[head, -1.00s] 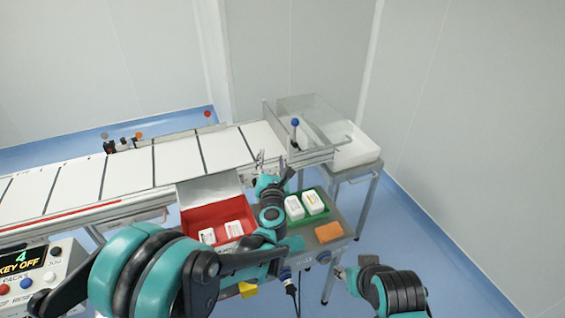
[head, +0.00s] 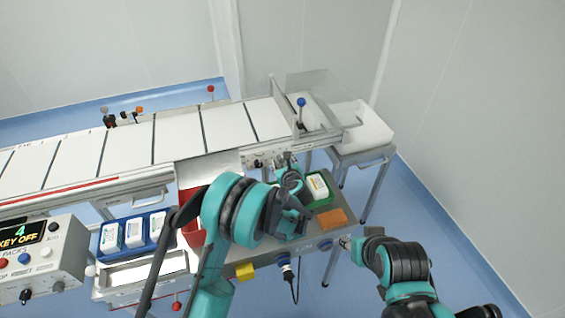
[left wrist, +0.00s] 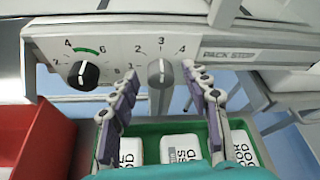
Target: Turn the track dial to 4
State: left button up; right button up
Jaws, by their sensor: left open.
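The front panel in the left wrist view carries two dials. A grey dial (left wrist: 160,72) has the numbers 1 to 4 around it, and its pointer looks turned up toward 3. A black dial (left wrist: 84,74) beside a green arc sits to its left, its white mark upward. I cannot read which is labelled track. My left gripper (left wrist: 160,77) is open, its fingers on either side of the grey dial; contact is not clear. In the head view my left gripper (head: 287,165) is at the conveyor's front side. My right gripper (head: 346,243) hangs apart at the right, its jaws unclear.
A green tray (left wrist: 180,127) with white packs lies just below the fingers. A red bin (left wrist: 38,133) stands left of it. The panel reads PACK STOP at the right. In the head view a control box (head: 50,262) shows 4 and KEY OFF. An orange block (head: 331,218) lies by the tray.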

pick_arm(q)
jog(key=shift+w+f, duration=0.1)
jog(key=shift+w, duration=0.1)
grip_shut()
dwell(0.3)
jog(key=shift+d+m+g+y+b, duration=0.15)
jog(key=shift+m+y+b, duration=0.25)
jog(key=shift+m+y, duration=0.4)
jog(key=shift+d+m+g+y+b, duration=0.1)
jog(key=shift+m+g+y+b, duration=0.35)
jog(key=shift+m, duration=0.7)
jog(key=shift+d+m+y+b, duration=0.1)
jog(key=shift+m+y+b, duration=0.2)
jog(key=shift+m+y, duration=0.55)
jog(key=shift+w, duration=0.1)
